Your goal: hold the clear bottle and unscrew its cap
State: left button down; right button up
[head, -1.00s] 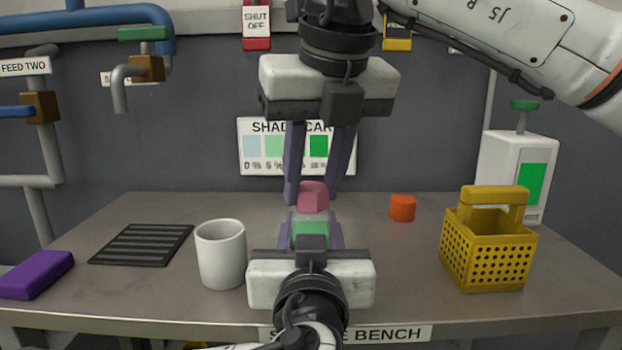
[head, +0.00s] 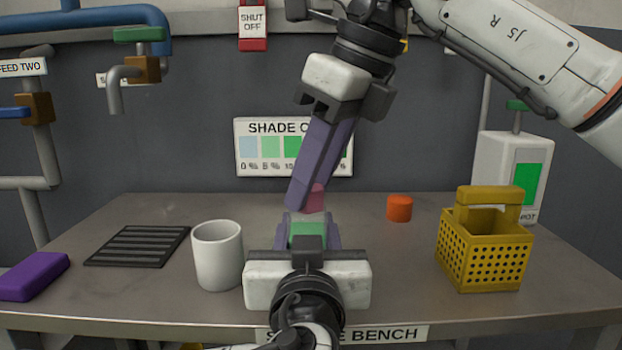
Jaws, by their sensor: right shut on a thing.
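The clear bottle (head: 305,229), with green in it, stands upright at the middle of the bench. My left gripper (head: 307,236) comes from the front, its fingers on either side of the bottle and closed on it. Its palm hides the bottle's lower part. The pink-red cap (head: 316,197) is at the top of the bottle. My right gripper (head: 308,202) reaches down from above, shut on the cap, with its fingers turned and partly covering it. I cannot tell whether the cap is still threaded on.
A white mug (head: 218,262) stands close to the left of my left gripper. Further left are a dark ribbed mat (head: 138,246) and a purple block (head: 34,277). An orange cylinder (head: 399,208), a yellow basket (head: 484,262) and a white dispenser (head: 503,165) stand to the right.

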jog(key=shift+f, duration=0.1)
jog(key=n+g, duration=0.1)
jog(key=n, duration=0.2)
jog(key=n+g, duration=0.1)
jog(key=n, duration=0.2)
jog(key=shift+w, duration=0.2)
jog(key=o, duration=1.3)
jog(key=shift+c, duration=0.2)
jog(key=shift+o, duration=0.4)
jog(key=shift+r, duration=2.1)
